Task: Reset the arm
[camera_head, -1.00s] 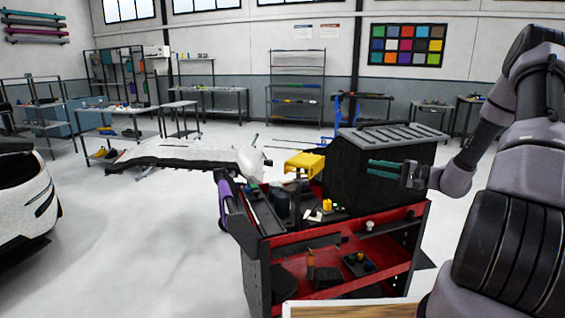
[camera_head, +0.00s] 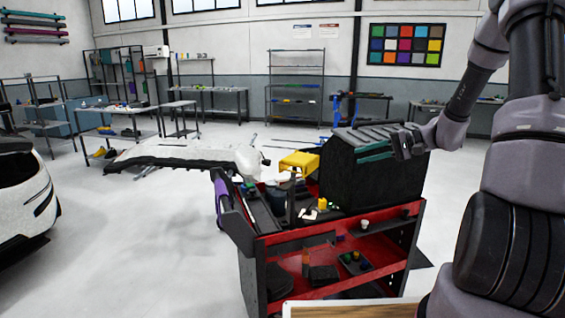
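My gripper (camera_head: 378,150) is at the right of the head view, at the end of my raised grey arm. Its teal fingers point left and lie in front of the upper part of a black toolbox (camera_head: 352,185). The two fingers show as close parallel bars. I cannot tell whether a gap or anything thin is between them. No object shows in the gripper.
A red and black tool cart (camera_head: 330,292) stands in front of me, with the toolbox, small tools and a yellow item (camera_head: 299,162) on or by it. A white bumper (camera_head: 190,152) is behind. A white car (camera_head: 25,195) stands left. The floor between is clear.

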